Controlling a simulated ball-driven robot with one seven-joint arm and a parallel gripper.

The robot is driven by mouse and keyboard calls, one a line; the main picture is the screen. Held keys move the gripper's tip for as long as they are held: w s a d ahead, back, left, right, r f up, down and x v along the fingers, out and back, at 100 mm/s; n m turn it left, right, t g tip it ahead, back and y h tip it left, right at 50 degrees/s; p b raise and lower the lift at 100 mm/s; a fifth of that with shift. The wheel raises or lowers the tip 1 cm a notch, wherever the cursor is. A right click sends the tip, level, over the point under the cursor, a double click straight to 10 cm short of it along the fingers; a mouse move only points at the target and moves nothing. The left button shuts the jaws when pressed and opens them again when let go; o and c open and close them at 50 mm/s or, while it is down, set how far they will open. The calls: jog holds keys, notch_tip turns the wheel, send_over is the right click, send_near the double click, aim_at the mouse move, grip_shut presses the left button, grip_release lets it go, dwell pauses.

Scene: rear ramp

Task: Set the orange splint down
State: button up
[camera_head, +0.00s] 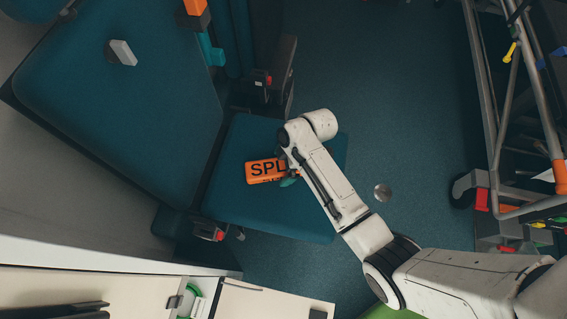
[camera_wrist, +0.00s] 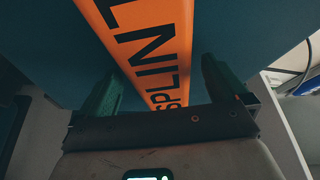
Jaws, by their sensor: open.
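The orange splint (camera_head: 262,171), with black "SPL" lettering showing, lies on the teal seat cushion (camera_head: 245,207) in the head view. Its right end is hidden by my arm. My gripper (camera_head: 291,177) is at that right end, mostly covered by my wrist. The fingers are open, with a gap visible on both sides of the splint.
A teal backrest (camera_head: 120,90) with a grey clip (camera_head: 122,52) rises at the upper left. A metal-framed stretcher (camera_head: 490,100) stands at the right. A pale cabinet (camera_head: 250,300) lies at the bottom. Blue floor (camera_head: 390,80) between seat and stretcher is mostly clear.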

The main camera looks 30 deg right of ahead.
jog(key=p+v, duration=0.2)
jog(key=v, duration=1)
jog(key=shift+p, duration=0.3)
jog(key=shift+s+d+f, duration=0.1)
jog(key=shift+s, duration=0.05)
jog(key=s+d+r+m+h, duration=0.1)
jog(key=s+m+h, duration=0.1)
jog(key=s+m, duration=0.5)
jog(key=s+d+r+m+h, duration=0.2)
jog(key=s+m, duration=0.5)
jog(key=s, duration=0.6)
jog(key=shift+d+r+g, duration=0.15)
jog(key=shift+d+g, duration=0.15)
jog(key=shift+s, duration=0.1)
